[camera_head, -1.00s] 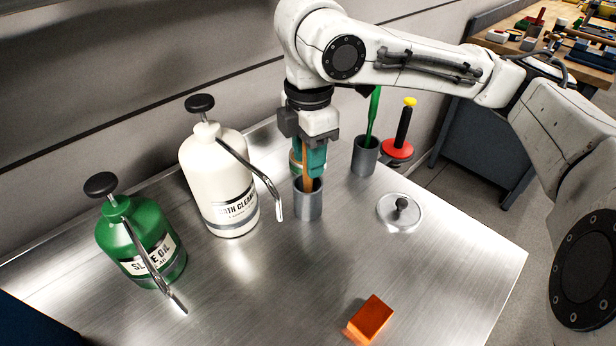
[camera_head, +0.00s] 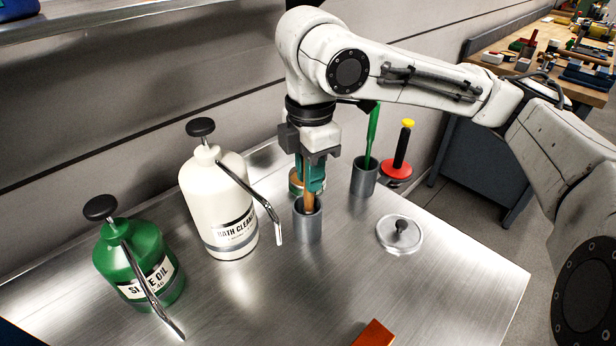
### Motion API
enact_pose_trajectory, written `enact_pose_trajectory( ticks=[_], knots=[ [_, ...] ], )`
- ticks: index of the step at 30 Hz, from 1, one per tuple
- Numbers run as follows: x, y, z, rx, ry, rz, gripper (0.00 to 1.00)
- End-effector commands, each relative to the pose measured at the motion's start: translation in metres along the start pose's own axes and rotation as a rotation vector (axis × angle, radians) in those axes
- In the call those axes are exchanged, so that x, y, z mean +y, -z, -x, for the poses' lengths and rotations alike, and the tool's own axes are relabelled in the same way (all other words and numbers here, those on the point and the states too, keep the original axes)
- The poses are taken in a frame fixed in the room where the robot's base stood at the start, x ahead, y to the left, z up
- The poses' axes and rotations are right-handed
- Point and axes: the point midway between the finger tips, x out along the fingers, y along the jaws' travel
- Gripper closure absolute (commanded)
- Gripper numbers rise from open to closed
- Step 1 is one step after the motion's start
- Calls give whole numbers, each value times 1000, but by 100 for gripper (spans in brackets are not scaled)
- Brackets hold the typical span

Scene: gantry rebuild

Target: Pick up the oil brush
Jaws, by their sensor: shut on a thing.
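A brush with a wooden handle (camera_head: 309,200) stands in a grey cup (camera_head: 307,229) near the middle of the metal bench; its lower end is hidden in the cup. No label shows whether it is the oil brush. My gripper (camera_head: 310,186), with teal fingers, points down just above the cup and is shut on the top of the wooden handle. A second brush with a green handle (camera_head: 373,135) stands in another grey cup (camera_head: 363,177) behind and to the right.
A white bath cleaner bottle (camera_head: 215,205) and a green slide oil bottle (camera_head: 135,262) stand to the left. A clear round lid (camera_head: 400,238) and a red-based tool (camera_head: 396,172) are to the right. An orange block (camera_head: 374,334) lies at the front. A tin is partly hidden behind my gripper.

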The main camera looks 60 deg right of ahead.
Motion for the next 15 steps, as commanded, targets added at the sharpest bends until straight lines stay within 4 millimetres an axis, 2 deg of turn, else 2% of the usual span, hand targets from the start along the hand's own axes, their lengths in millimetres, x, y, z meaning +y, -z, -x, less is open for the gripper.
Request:
enact_pose_trajectory(
  ticks=[15],
  knots=[
    [2,0,95,-1,-3,0,100]
  ],
)
